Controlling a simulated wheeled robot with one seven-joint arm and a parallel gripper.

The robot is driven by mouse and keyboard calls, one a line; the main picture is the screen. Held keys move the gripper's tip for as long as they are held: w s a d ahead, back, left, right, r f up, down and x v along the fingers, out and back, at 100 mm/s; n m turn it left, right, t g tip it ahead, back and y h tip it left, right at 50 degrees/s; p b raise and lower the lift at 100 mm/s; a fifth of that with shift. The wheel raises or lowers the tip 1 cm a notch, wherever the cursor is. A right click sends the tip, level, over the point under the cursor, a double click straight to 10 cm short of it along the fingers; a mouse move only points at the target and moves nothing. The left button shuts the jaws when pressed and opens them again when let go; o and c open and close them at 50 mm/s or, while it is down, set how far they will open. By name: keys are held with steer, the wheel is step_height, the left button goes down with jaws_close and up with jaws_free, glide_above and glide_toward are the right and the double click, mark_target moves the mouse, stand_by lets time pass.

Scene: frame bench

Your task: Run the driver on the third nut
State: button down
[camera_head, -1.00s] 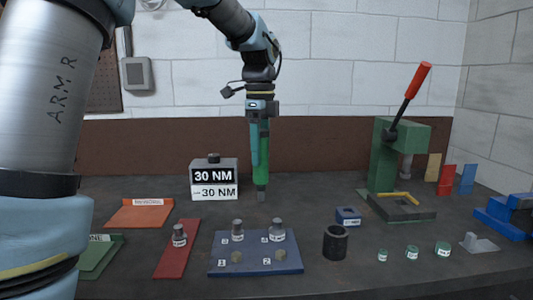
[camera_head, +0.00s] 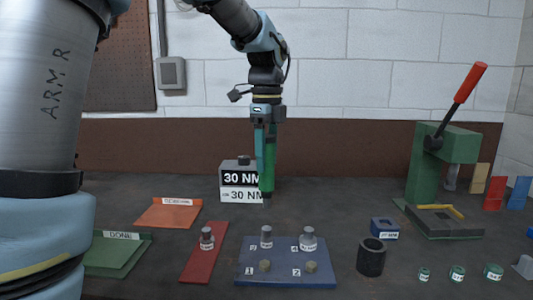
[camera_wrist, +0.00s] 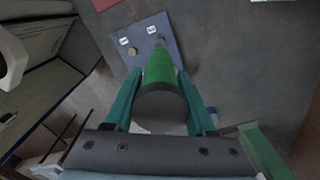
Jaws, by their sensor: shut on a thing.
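My gripper (camera_head: 266,128) is shut on a green driver (camera_head: 268,170), which hangs upright, tip down. The driver also shows between the fingers in the wrist view (camera_wrist: 165,80). A blue plate (camera_head: 250,275) has four numbered spots. Spots 1 and 2 carry low brownish nuts (camera_head: 265,266) (camera_head: 311,267). In the wrist view the driver covers part of the plate (camera_wrist: 172,42).
A 30 NM box (camera_head: 241,178) stands behind, partly covered by the driver. A red strip (camera_head: 196,265) with a grey labelled piece, an orange tray (camera_head: 170,214) and a green DONE tray (camera_head: 115,255) lie left. A dark cylinder (camera_head: 371,260) and a green press (camera_head: 430,170) stand right.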

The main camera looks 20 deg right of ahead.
mark_target(267, 181)
steer(key=shift+f+b, duration=1.1)
steer(key=shift+f, duration=1.55)
steer(key=shift+s+f, duration=0.1)
steer(key=shift+f, duration=0.35)
stand_by(1.5)
step_height(267, 181, up, 8)
steer(key=p, duration=0.7)
steer(key=shift+f, duration=0.35)
stand_by(0.3)
